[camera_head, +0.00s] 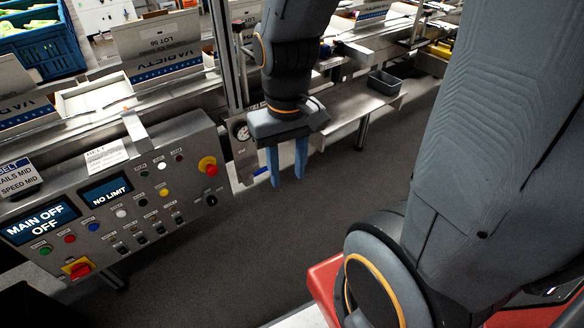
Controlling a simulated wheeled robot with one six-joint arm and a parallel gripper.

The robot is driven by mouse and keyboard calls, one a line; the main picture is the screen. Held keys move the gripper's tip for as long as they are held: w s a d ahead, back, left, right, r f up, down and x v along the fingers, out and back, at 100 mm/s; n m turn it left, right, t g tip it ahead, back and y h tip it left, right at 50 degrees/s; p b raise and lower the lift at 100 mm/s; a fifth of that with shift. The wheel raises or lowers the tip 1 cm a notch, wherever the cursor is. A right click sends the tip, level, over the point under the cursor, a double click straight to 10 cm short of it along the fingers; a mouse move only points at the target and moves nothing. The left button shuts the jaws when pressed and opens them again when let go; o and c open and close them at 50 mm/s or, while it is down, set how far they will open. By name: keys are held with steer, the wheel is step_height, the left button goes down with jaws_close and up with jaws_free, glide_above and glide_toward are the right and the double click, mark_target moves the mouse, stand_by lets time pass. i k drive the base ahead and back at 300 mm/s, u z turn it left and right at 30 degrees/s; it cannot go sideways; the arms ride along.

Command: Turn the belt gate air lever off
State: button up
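A small blue lever (261,171) shows below a round gauge (241,131) on a metal plate, just right of the control panel. The lever lies roughly level with a slight tilt up to the right. Its right end meets the left finger in the picture, and I cannot tell whether they touch. My gripper (287,180) points down, with its two blue fingers apart and nothing seen between them. The gripper body is right of the gauge. I cannot read any label on the lever.
The control panel (140,185) has buttons, a red-and-yellow stop knob (208,166) and a screen (40,222) reading "MAIN OFF OFF". A metal shelf (352,104) stands behind my gripper. A blue crate (45,62) is at the back left. The floor below is clear.

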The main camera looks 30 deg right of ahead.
mark_target(251, 176)
steer(key=z, duration=0.05)
steer(key=k, duration=1.05)
steer(key=u, duration=0.35)
steer(key=i, duration=0.65)
